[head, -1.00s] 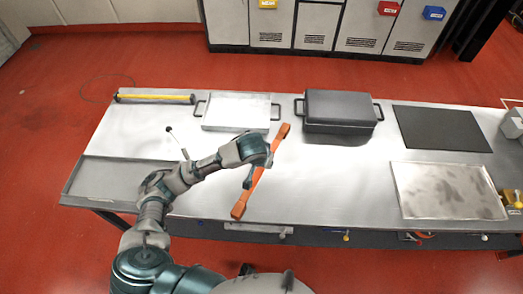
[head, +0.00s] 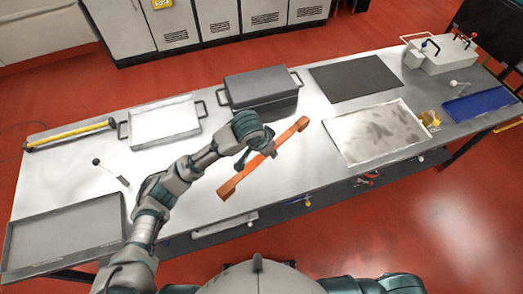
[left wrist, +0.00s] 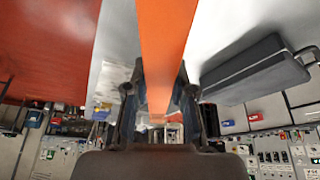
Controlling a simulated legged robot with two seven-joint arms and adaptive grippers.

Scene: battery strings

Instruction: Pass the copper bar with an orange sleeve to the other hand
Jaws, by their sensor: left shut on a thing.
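The copper bar with an orange sleeve (head: 286,136) is held at a slant above the table in the head view, its lower end towards the near edge and its upper end to the right. My left gripper (head: 257,148) is shut on it near the middle. In the left wrist view the orange sleeve (left wrist: 164,45) runs between the two fingers (left wrist: 160,108) of my left gripper. My right gripper is not in view; only part of what looks like my right arm shows at the bottom edge of the head view.
The steel table (head: 300,185) holds a dark lidded box (head: 262,88), a white tray (head: 165,122), a black mat (head: 355,78), a stained metal tray (head: 380,133), a grey tray (head: 65,232) and a yellow-black tube (head: 70,134). A blue tray (head: 480,105) lies at the far right.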

